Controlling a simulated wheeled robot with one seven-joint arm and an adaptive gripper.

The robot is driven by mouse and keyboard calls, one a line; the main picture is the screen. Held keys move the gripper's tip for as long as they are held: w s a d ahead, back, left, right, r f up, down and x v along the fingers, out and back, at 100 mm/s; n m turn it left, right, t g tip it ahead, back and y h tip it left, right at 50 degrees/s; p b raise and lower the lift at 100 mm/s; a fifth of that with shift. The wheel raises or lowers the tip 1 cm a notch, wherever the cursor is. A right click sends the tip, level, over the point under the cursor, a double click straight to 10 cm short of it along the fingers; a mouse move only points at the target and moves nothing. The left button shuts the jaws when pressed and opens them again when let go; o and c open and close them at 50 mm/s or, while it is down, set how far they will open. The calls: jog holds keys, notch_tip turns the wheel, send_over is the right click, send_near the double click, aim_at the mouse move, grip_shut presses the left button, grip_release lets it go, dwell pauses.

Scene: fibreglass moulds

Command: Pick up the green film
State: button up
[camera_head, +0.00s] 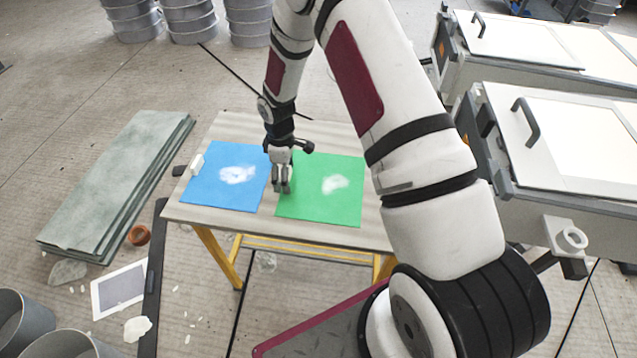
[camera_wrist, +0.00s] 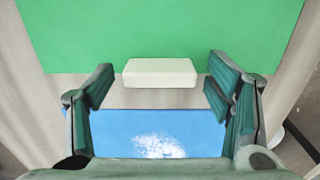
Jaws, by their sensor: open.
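The green film (camera_head: 318,205) lies flat on the table, with a whitish cloudy patch on it in the head view. It fills the upper part of the wrist view (camera_wrist: 165,30). A white block (camera_wrist: 160,72) sits at its near edge in the wrist view; my gripper hides that spot in the head view. My gripper (camera_head: 283,188) is open and points down at the green film's left edge. In the wrist view its fingers (camera_wrist: 160,84) stand apart on either side of the block. I cannot tell their height above the table.
The blue film (camera_head: 215,190) lies left of the green one, with a white block (camera_head: 197,164) at its left edge. The table (camera_head: 330,234) has a bare front strip. Stacked greenish panels (camera_head: 115,180) lie on the floor left. White-topped cabinets (camera_head: 580,130) stand right.

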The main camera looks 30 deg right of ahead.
jog(key=c, duration=1.3)
jog(key=shift+o, duration=0.2)
